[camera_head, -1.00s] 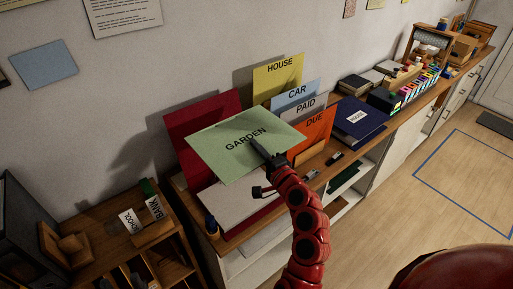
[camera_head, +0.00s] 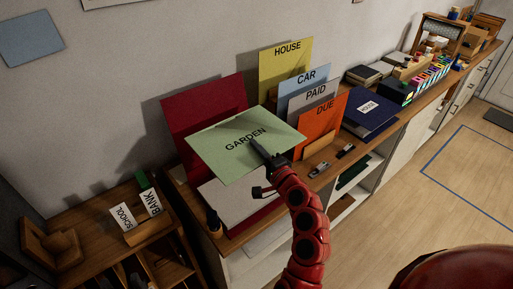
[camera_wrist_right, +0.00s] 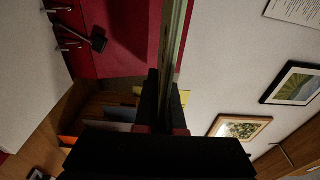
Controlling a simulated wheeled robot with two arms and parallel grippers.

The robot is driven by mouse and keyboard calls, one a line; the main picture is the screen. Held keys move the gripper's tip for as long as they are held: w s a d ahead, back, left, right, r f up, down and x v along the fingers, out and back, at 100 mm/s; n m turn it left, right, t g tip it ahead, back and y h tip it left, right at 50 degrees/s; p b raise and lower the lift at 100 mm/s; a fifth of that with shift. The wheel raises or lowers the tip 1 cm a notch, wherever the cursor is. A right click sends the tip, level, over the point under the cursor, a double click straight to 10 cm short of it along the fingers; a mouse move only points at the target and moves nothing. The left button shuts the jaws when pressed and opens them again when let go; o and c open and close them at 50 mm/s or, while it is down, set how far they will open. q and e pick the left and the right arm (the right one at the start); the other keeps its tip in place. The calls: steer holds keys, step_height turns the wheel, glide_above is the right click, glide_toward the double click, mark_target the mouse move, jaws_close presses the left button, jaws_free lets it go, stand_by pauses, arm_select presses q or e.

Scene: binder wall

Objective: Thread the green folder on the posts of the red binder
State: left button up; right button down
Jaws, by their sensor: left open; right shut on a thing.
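The green folder (camera_head: 225,155), labelled GARDEN, is held tilted above the open red binder (camera_head: 190,98). My right gripper (camera_head: 268,154) is shut on the folder's near right part. The binder's back cover stands upright against the wall, and a pale page stack (camera_head: 238,203) lies on its lower part. The folder hides the posts in the head view. In the right wrist view, thin metal posts (camera_wrist_right: 68,30) and a black lever (camera_wrist_right: 98,40) show beside the red cover. The folder (camera_wrist_right: 171,50) appears edge-on there, apart from the posts. My left gripper is not in view.
Yellow HOUSE (camera_head: 285,70), blue CAR, grey PAID and orange DUE (camera_head: 322,128) folders stand right of the binder. A blue binder (camera_head: 372,115) lies beyond them. A wooden desk unit (camera_head: 85,215) with SCHOOL and BANK cards stands lower left.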

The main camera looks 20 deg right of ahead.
step_height(320, 180, down, 13)
steer(key=b, duration=1.1)
steer(key=shift+f+b, duration=0.15)
steer(key=shift+b, duration=0.15)
steer(key=shift+s, duration=0.15)
step_height(320, 180, down, 6)
steer(key=b, duration=0.4)
steer(key=shift+r+b, duration=0.2)
steer(key=shift+b, duration=0.2)
steer(key=shift+f+b, duration=1.6)
steer(key=shift+b, duration=0.1)
stand_by(3.0)
